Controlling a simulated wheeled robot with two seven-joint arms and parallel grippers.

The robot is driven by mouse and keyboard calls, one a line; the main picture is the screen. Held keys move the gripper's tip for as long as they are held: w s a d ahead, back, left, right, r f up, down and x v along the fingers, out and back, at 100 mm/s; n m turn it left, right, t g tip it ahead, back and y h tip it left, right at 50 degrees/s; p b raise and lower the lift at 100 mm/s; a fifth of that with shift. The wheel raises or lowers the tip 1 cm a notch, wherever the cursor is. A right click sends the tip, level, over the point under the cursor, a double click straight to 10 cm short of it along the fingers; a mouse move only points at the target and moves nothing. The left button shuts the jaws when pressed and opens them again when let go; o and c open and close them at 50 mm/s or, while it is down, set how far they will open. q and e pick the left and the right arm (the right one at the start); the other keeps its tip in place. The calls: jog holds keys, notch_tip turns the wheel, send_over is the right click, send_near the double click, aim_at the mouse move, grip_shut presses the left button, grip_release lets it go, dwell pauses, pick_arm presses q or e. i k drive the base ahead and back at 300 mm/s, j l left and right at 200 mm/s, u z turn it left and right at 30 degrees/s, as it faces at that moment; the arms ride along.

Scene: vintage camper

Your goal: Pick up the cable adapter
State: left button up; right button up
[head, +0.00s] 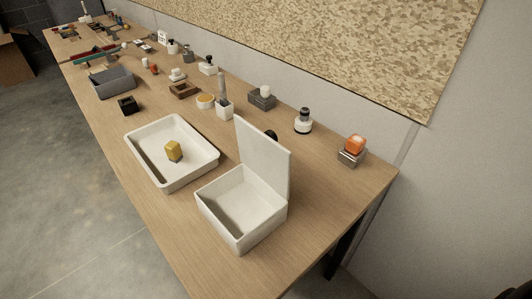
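I cannot tell for certain which thing is the cable adapter. A small yellow block-like item (173,151) with a dark side stands alone inside a shallow white tray (203,172) on the wooden table. A small black box-shaped item (128,105) sits on the table behind that tray. An orange item (355,144) rests on a grey block (350,158) near the table's right end. Neither of my grippers shows in the head view.
A white box (243,240) with its lid (263,160) upright stands nearest on the long wooden table (310,232). A grey bin (113,83) stands farther back. Several small items line the wall side. Bare tabletop lies right of the box.

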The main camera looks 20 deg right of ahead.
aim_at(129, 105)
jog(key=i+l+u, duration=0.1)
jog(key=l+u, duration=0.3)
jog(key=l, duration=0.3)
jog(key=l+u, duration=0.35)
jog(key=l, duration=0.35)
jog(key=k+l+u, duration=0.1)
jog(key=l+u, duration=0.3)
jog(key=l, duration=0.3)
